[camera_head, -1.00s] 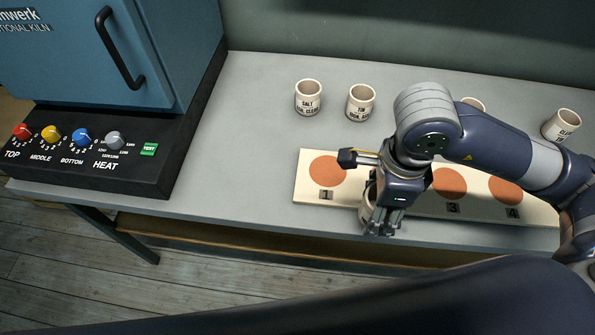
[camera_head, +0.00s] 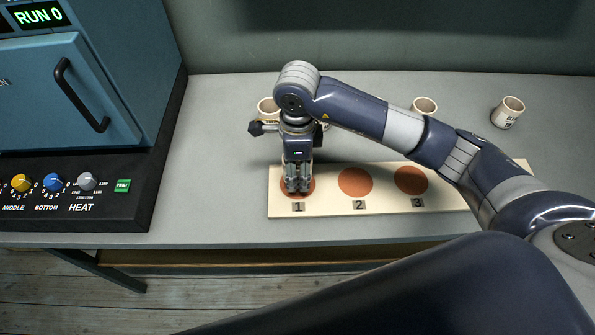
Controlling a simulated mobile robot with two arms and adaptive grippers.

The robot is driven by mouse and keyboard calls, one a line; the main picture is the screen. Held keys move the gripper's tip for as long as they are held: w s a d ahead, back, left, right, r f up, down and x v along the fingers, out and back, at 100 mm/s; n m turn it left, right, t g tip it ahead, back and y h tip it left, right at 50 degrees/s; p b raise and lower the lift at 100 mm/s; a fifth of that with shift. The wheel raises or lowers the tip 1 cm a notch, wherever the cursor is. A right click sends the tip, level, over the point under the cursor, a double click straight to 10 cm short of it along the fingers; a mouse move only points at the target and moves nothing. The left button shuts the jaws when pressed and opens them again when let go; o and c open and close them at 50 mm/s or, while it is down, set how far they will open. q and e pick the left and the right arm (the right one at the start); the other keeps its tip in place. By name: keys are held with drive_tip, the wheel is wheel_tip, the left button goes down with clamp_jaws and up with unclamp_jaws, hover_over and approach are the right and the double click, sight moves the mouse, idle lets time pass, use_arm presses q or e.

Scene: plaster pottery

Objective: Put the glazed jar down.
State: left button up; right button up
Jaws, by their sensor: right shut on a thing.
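My right gripper (camera_head: 298,188) points down over the orange circle marked 1 on the pale board (camera_head: 328,204). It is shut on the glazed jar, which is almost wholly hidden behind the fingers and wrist. I cannot tell whether the jar touches the board. Part of the orange circle shows around the fingertips. The circles marked 2 (camera_head: 355,182) and 3 (camera_head: 411,180) are bare. My left gripper is not in view.
A blue kiln (camera_head: 75,95) with a black knob panel (camera_head: 105,205) stands at left. Pale cups stand behind the board, one partly behind my arm (camera_head: 267,107), one near the middle (camera_head: 424,104) and one at right (camera_head: 507,113). The grey table (camera_head: 215,170) is clear left of the board.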

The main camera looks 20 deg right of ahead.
wheel_tip(320, 180, down, 2)
drive_tip(key=shift+f+p, duration=0.1)
drive_tip(key=shift+p, duration=0.25)
drive_tip(key=shift+f, duration=0.3)
drive_tip(key=o, duration=1.1)
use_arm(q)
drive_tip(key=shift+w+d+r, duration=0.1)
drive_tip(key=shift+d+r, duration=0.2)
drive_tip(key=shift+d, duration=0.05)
use_arm(e)
drive_tip(key=shift+o, duration=0.2)
drive_tip(key=shift+r, duration=0.55)
use_arm(q)
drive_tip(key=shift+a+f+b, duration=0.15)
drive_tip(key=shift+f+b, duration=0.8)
drive_tip(key=shift+b, duration=0.2)
use_arm(e)
wheel_tip(320, 180, up, 11)
drive_tip(key=shift+r, duration=0.15)
